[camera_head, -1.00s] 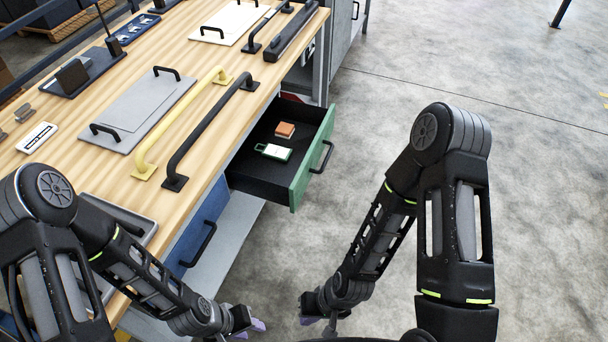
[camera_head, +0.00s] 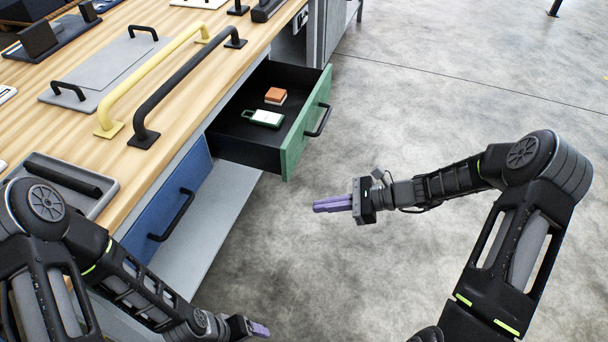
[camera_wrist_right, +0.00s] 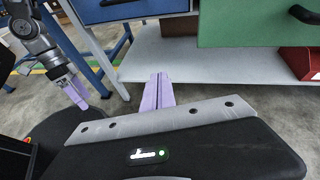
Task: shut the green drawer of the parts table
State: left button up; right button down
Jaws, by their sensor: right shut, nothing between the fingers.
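The green drawer (camera_head: 306,122) of the parts table stands pulled out, with a black handle (camera_head: 319,120) on its front. Its black tray holds an orange-brown block (camera_head: 275,96) and a white and green tag-like item (camera_head: 263,118). The drawer front also shows at the upper right of the right wrist view (camera_wrist_right: 250,22). My right gripper (camera_head: 318,206) is shut and empty, out in front of and below the drawer front, apart from it. Its purple fingers show together in the right wrist view (camera_wrist_right: 158,92). My left gripper (camera_head: 262,330) is low at the bottom edge; its fingers are too small to judge.
A blue drawer (camera_head: 165,210) with a black handle sits shut left of the green one. A grey lower shelf (camera_head: 215,215) runs beneath. Handles, plates and a grey tray (camera_head: 65,180) lie on the wooden top (camera_head: 190,75). The floor to the right is clear.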

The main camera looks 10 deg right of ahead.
pick_arm(q)
notch_tip(320, 180, down, 5)
jog(key=b, duration=0.2)
jog(key=shift+b, duration=0.35)
pick_arm(e)
jog(key=w+d+r+m+t+y, duration=0.2)
jog(key=w+d+r+m+t, duration=0.1)
jog(key=w+d+r+t, duration=0.2)
jog(key=d+r, duration=0.2)
jog(key=d, duration=0.2)
jog(key=shift+w+d+r, duration=0.35)
pick_arm(q)
jog(key=shift+f+b, duration=0.85)
jog(key=shift+f, duration=0.05)
pick_arm(e)
send_near(292, 146)
jog(key=x, duration=0.7)
jog(key=shift+w+d+f, duration=0.1)
jog(key=shift+d+f, duration=0.05)
jog(key=shift+f, duration=0.05)
